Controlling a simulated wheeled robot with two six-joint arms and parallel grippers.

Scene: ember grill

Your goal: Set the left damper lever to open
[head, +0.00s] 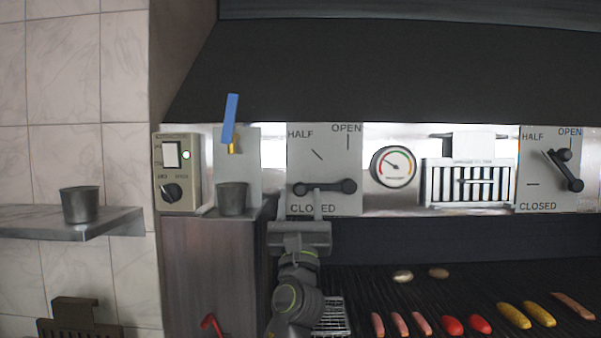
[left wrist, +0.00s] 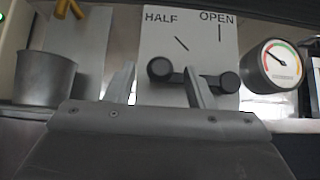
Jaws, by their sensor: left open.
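The left damper lever (head: 325,187) is a black bar with round ends on a grey plate (head: 350,165) marked HALF, OPEN and CLOSED. It lies nearly level, its knob to the left and its pivot at the right, along the CLOSED direction. It also shows in the left wrist view (left wrist: 178,77). My left gripper (head: 308,207) is just below and in front of the lever, jaws open. In the left wrist view its fingers (left wrist: 160,85) appear on either side of the knob, the right finger overlapping the bar. I cannot tell whether they touch it. My right gripper is not in view.
A gauge (head: 393,167), a slatted vent (head: 468,183) and a right damper lever (head: 566,170) line the panel. A metal cup (head: 232,198) stands left of my gripper, below a blue-handled tool (head: 231,115). Food lies on the grill (head: 460,285) below.

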